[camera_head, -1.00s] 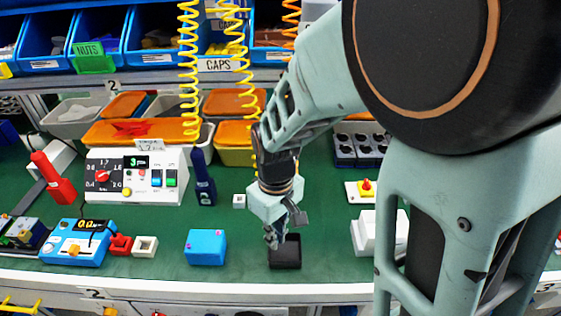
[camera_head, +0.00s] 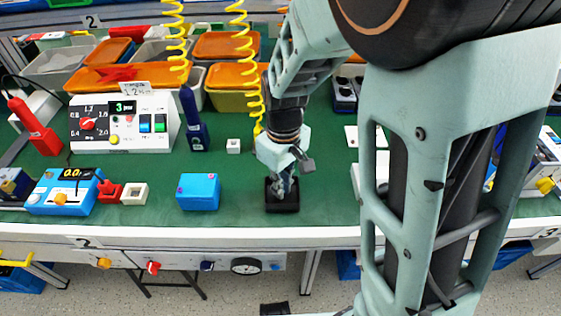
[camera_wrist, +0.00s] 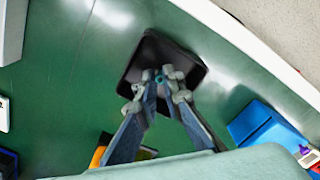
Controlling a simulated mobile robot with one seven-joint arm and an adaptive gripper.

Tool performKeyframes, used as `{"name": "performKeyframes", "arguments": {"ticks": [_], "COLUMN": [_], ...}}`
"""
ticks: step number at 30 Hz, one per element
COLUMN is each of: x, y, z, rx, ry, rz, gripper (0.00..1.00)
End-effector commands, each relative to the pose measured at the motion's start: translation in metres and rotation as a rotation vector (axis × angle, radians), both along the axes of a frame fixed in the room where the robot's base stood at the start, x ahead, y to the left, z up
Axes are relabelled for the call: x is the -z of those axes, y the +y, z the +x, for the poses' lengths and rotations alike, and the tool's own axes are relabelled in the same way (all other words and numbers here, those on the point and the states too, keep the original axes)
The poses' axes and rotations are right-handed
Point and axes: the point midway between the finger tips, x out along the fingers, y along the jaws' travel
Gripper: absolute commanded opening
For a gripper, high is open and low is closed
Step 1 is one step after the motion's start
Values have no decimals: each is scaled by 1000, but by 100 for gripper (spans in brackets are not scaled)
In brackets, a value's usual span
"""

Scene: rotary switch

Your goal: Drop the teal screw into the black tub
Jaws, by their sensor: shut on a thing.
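The black tub (camera_head: 283,208) stands on the green bench top near its front edge. It also shows in the wrist view (camera_wrist: 190,66), below my fingertips. My gripper (camera_head: 284,186) points down over the tub, its fingers hiding part of it. In the wrist view my gripper (camera_wrist: 161,84) is shut on the teal screw (camera_wrist: 159,77), of which only a small teal bit shows between the fingertips. The screw is over the tub's opening; its height above the tub floor is hard to tell.
A blue box (camera_head: 199,192) stands left of the tub. A small white block (camera_head: 233,146) lies behind. A white control box (camera_head: 125,122) with a red dial and a dark blue tool (camera_head: 193,119) stand further back. The bench's front edge (camera_head: 240,232) is close to the tub.

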Motion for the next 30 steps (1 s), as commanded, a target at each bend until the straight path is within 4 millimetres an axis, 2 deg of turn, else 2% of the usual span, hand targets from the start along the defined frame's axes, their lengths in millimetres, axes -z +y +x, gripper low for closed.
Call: {"name": "performKeyframes", "arguments": {"ticks": [6,7,11,21,25,30], "x": [5,3,3,0,-15,-52], "y": [0,0,0,0,1,1], "z": [0,0,0,0,1,1], "rx": [0,0,0,0,0,0], "ry": [0,0,0,-1,-5,-6], "rz": [0,0,0,1,3,4], "gripper": [0,10,24,25,25,25]}}
